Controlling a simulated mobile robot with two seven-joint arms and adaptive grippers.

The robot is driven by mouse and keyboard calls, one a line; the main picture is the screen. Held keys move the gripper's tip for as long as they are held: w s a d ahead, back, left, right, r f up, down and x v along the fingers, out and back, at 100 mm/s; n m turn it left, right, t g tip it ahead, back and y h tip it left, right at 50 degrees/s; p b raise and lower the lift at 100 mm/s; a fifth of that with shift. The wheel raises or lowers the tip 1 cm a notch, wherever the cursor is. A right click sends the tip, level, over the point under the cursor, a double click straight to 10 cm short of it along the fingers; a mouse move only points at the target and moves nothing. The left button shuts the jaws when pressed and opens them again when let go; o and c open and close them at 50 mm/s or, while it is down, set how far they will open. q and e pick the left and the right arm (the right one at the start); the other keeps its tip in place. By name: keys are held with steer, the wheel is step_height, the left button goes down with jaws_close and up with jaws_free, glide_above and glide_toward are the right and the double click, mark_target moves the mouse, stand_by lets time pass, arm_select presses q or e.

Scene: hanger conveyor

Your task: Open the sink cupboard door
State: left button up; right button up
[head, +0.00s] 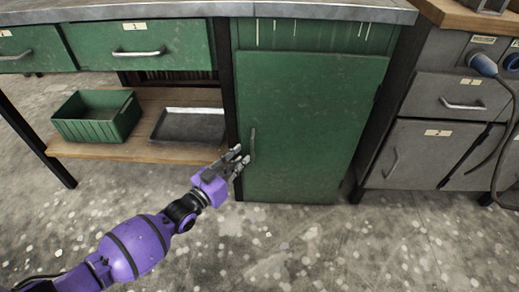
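The sink cupboard door (312,122) is a green metal panel in the middle of the head view, and it looks shut. Its dark upright handle (252,144) is near the door's left edge. My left gripper (241,159) is just left of and slightly below the handle, with its fingers pointing toward it. The fingers look parted, with nothing seen between them. I cannot tell whether a fingertip touches the handle or door. My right gripper is not in view.
Left of the cupboard, a wooden shelf (120,151) holds a green crate (97,128) and a dark metal tray (190,137) below green drawers (140,45). Grey cabinets (425,150) with a hanging cable stand at right. The speckled floor in front is clear.

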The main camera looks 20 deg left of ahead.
mark_target(253, 160)
arm_select(q)
steer(key=b+x, duration=0.2)
steer(key=x, duration=0.4)
steer(key=shift+w+d+f, duration=0.1)
steer(key=shift+w, duration=0.1)
jaws_close()
